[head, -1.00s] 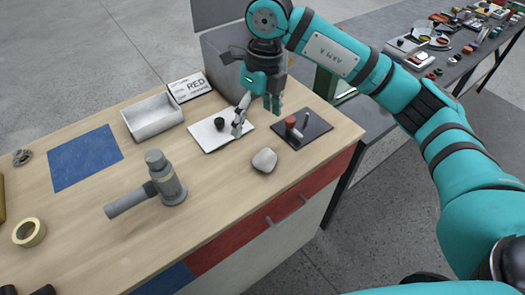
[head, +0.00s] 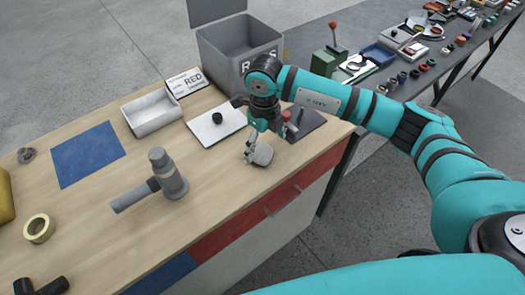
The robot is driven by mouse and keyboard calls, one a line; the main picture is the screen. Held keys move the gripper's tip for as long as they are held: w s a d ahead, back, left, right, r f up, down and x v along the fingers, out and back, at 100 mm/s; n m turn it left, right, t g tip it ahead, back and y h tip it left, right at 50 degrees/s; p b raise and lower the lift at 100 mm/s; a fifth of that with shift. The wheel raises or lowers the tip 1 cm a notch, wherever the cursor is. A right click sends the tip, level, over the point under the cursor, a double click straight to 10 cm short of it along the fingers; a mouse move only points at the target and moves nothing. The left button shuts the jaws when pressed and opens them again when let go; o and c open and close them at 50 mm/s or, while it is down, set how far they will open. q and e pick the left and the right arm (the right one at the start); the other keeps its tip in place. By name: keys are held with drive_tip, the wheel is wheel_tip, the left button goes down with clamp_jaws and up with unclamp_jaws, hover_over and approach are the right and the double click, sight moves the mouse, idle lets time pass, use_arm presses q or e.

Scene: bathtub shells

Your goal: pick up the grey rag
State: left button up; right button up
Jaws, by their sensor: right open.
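A crumpled grey lump that looks like the grey rag (head: 262,154) lies on the wooden worktop near its front right edge. My right gripper (head: 265,147) is open, its fingers pointing down at the rag. One finger is at the rag's left side; the other is above and to its right. I cannot tell whether either finger touches it. The rag's upper part is partly hidden by the gripper. My left gripper is not in view.
A white tray (head: 152,113), a label sign (head: 187,82) and a grey bin (head: 228,45) are farther back.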

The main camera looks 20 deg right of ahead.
sight(264, 151)
drive_tip(key=f, duration=0.1)
drive_tip(key=f+p, duration=0.1)
drive_tip(key=f, duration=0.1)
drive_tip(key=shift+s+a+f, duration=0.1)
drive_tip(key=shift+s+f, duration=0.15)
drive_tip(key=shift+f, duration=0.4)
drive_tip(key=shift+c, duration=0.4)
drive_tip(key=c, duration=1.2)
